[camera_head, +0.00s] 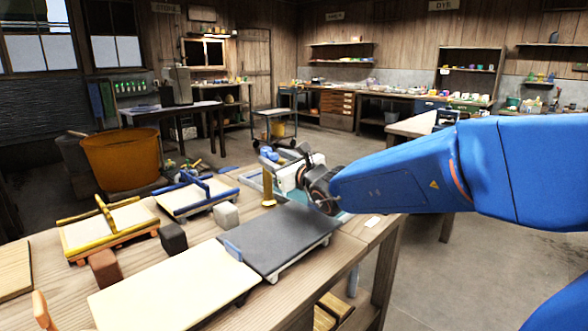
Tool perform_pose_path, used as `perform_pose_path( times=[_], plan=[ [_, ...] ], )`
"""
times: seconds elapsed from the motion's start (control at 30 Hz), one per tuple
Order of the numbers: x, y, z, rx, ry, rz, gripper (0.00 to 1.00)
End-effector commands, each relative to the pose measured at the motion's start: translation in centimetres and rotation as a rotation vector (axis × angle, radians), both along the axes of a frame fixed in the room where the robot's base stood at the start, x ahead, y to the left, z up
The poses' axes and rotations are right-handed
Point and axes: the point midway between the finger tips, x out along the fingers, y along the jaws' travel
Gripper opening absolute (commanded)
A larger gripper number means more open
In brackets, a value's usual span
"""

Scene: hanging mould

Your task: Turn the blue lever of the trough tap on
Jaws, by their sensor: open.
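My gripper (284,152) is at the end of my blue arm, at the far end of the wooden workbench, above the trough. Its dark fingers point left and away from me, and they look apart, with nothing clearly between them. The trough (252,183) is a shallow pale-rimmed basin with blue-green inside, partly covered by my gripper and wrist. A small blue piece (267,153) shows right beside the fingertips; it looks like the tap's lever, but I cannot tell whether the fingers touch it. The tap's body is mostly hidden behind the gripper.
An upright brass cylinder (268,189) stands at the trough's near left. A dark grey board (275,240), a cream board (170,290), blue-barred (196,194) and yellow-barred (106,229) frames and small blocks cover the bench. An orange vat (122,160) stands beyond.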

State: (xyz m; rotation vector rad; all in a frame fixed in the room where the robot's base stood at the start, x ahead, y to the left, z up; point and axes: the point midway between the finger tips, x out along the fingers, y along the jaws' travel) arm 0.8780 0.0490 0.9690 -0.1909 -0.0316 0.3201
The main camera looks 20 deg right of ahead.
Motion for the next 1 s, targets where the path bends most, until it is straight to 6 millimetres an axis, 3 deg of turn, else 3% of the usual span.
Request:
perform_pose_path(
  times=[1.0],
  plan=[
    [-13.8,-4.7,0.0,-0.001,-0.002,-0.002,0.43]
  ],
)
